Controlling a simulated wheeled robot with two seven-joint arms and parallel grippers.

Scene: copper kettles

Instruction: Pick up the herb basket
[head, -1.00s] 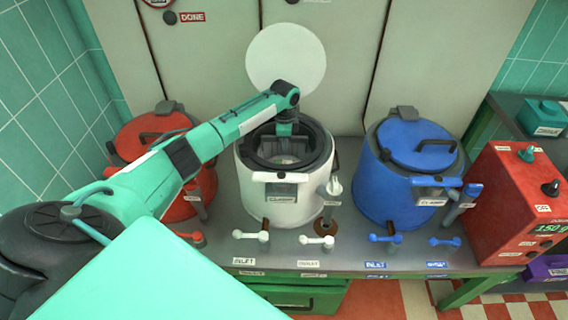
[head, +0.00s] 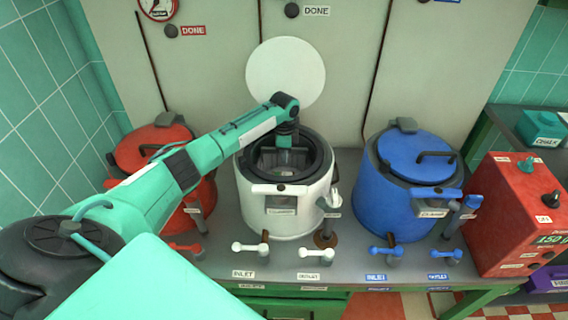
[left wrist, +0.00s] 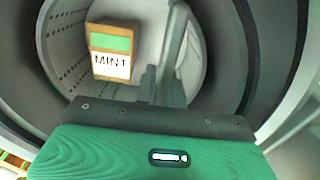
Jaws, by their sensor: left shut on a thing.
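The white kettle (head: 284,214) stands in the middle with its round white lid (head: 285,78) raised. My left gripper (head: 285,150) reaches down through its open top. In the left wrist view a pale round basket (left wrist: 72,72) with small holes in its wall lies inside the dark rim. A block marked MINT (left wrist: 111,52) shows inside it. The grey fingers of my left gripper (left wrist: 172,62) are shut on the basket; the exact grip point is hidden. My right gripper is not in view.
A red kettle (head: 150,142) stands at the left and a blue kettle (head: 395,200) at the right, both lidded. Several tap handles line the bench front. A red scale box (head: 515,225) stands at the far right. The kettle's rim surrounds my gripper closely.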

